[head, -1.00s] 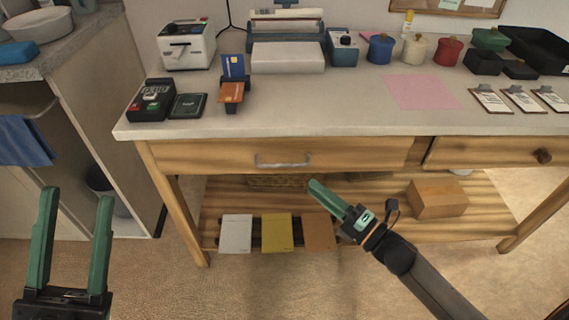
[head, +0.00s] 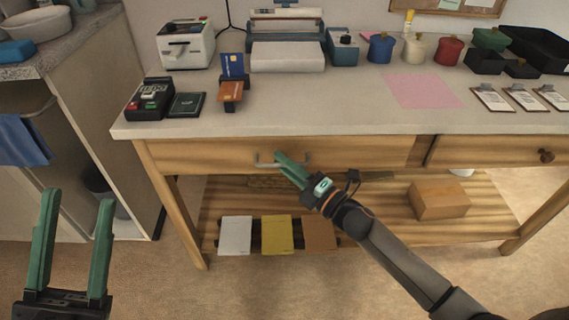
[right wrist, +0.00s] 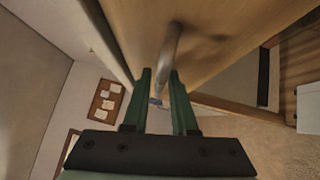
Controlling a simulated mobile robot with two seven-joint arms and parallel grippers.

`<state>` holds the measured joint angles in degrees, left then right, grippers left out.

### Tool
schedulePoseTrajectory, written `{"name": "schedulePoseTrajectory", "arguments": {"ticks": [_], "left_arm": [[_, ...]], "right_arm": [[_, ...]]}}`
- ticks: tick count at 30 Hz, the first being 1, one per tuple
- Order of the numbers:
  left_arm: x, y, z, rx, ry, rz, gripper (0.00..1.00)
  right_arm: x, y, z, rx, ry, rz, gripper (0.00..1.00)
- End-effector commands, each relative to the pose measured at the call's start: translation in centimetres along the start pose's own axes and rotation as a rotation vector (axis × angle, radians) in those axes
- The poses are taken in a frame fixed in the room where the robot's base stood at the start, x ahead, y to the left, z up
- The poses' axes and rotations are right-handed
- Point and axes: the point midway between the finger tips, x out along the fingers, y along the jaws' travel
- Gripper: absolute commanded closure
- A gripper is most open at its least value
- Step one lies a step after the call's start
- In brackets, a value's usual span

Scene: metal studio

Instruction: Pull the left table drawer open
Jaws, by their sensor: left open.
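The left table drawer (head: 210,155) has a wooden front and a silver bar handle (head: 262,161); the drawer looks shut. My right gripper (head: 283,158) is at the handle, its fingertips over the handle's middle in the head view. In the right wrist view, the handle (right wrist: 171,48) runs between the two green fingertips of my right gripper (right wrist: 161,74), which stand apart on either side of it. Whether either finger touches it is unclear. My left gripper (head: 77,197) is open and empty at the lower left, away from the table.
The right drawer (head: 490,151) has a round dark knob. The tabletop (head: 340,110) carries a card reader, a printer and jars. A lower shelf holds a cardboard box (head: 438,199) and several folders. A grey cabinet stands at the left. The floor before the table is clear.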

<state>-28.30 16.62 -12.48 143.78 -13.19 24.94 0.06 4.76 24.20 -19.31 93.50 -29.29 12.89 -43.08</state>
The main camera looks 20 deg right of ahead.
Motion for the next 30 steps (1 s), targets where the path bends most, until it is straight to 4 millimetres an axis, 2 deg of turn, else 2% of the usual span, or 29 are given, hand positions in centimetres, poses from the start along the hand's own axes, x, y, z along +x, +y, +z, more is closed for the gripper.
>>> {"name": "schedulePoseTrajectory", "arguments": {"ticks": [2, 8, 30], "left_arm": [[0.0, 0.01, -0.01, 0.0, 0.0, 0.0, 0.5], [-0.01, 0.0, 0.0, -0.001, -0.001, -0.002, 0.5], [-0.17, 0.04, 0.11, -0.005, -0.008, -0.005, 0.5]], "right_arm": [[-0.01, 0.01, 0.0, 0.0, 0.0, 0.0, 0.77], [-0.03, 0.01, 0.01, 0.0, 0.0, 0.0, 0.99], [-0.06, -0.01, 0.02, 0.0, 0.0, 0.0, 1.0]]}}
